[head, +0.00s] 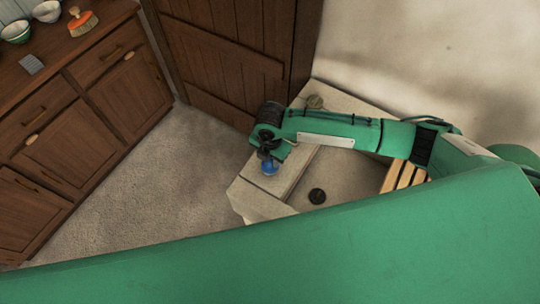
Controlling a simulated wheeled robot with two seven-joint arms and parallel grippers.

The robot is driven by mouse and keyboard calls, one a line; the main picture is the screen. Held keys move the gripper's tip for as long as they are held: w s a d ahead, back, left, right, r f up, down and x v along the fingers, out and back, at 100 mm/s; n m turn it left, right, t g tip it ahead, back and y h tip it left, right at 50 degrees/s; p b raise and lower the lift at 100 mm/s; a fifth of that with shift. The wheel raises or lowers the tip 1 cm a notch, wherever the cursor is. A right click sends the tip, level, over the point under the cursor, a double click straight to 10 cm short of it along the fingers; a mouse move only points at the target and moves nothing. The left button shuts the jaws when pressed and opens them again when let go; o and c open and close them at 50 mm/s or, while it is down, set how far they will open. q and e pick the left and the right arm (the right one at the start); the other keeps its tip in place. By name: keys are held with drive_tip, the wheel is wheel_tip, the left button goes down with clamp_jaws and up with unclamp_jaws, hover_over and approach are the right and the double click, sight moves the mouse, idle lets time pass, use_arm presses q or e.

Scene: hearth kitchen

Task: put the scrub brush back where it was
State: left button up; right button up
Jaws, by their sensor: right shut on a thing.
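A brush with an orange top and pale bristles (82,22) rests on the wooden counter at the upper left, far from my grippers. My right gripper (268,160) is over the left ledge of the stone sink and points down. It is shut on a small blue thing (270,169). The gripper hides most of this thing, so I cannot tell if it is a scrub brush, or if it touches the ledge. My left gripper is not in view.
The pale stone sink (258,203) has a dark drain (317,196) and a slatted wooden rack (404,176). A small round object (315,101) sits on its back ledge. Bowls (47,11) and a grey patterned piece (31,64) are on the counter (55,45). Open floor lies between.

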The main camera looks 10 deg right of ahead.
drive_tip(key=shift+f, duration=0.1)
drive_tip(key=o, duration=0.9)
drive_tip(key=shift+o, duration=0.2)
wheel_tip(320, 180, up, 11)
drive_tip(key=b, duration=0.3)
drive_tip(key=shift+f, duration=0.1)
drive_tip(key=shift+r, duration=0.8)
drive_tip(key=shift+f, duration=0.1)
